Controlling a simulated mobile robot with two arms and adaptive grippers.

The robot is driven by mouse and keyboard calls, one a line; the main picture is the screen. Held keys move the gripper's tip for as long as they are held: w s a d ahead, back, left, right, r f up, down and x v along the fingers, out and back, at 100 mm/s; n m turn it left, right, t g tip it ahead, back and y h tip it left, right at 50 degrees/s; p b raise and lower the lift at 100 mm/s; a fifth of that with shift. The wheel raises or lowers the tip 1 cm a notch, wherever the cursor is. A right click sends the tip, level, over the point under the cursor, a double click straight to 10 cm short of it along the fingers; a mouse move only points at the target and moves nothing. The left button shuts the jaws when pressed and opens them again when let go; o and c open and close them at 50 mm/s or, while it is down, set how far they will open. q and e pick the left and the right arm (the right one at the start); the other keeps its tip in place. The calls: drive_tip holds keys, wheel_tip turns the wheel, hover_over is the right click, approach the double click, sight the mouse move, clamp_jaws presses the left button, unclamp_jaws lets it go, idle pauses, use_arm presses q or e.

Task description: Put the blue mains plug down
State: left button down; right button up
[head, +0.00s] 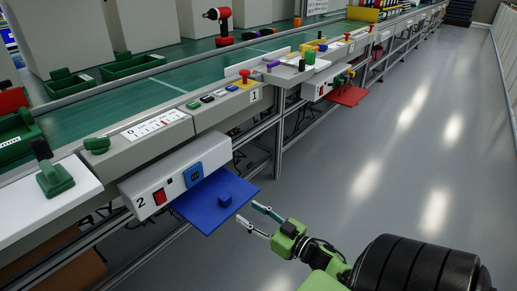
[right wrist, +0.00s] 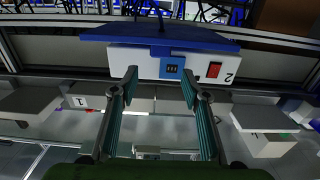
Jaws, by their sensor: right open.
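The blue mains plug (head: 225,199) sits on the blue shelf (head: 195,212) that juts out below the box numbered 2 (head: 150,190). The plug also shows against the shelf in the right wrist view (right wrist: 160,51), which is upside down. A blue socket panel (head: 194,173) is on the box's front, behind the plug. My right gripper (head: 248,214) is open and empty, just off the shelf's right edge. Its two fingers (right wrist: 158,82) are spread and point toward the box, apart from the plug. My left gripper is not in view.
A red switch (head: 159,197) is on the box beside the socket. Farther along is a red shelf (head: 348,96). The grey floor (head: 390,150) to the right is clear.

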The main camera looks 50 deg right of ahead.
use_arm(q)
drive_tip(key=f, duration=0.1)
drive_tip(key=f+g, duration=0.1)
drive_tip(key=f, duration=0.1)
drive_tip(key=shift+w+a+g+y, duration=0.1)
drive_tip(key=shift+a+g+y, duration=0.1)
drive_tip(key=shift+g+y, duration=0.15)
use_arm(e)
drive_tip(key=a+r+y, duration=0.1)
drive_tip(key=a+r, duration=0.6)
drive_tip(key=a, duration=0.3)
drive_tip(key=s+a+r+n+y, duration=0.1)
drive_tip(key=a+r, duration=0.6)
drive_tip(key=a, duration=0.3)
drive_tip(key=a+r+n+y, duration=0.1)
drive_tip(key=a+r, duration=0.6)
drive_tip(key=a, duration=0.2)
drive_tip(key=shift+s+a, duration=0.25)
drive_tip(key=shift+a, duration=0.15)
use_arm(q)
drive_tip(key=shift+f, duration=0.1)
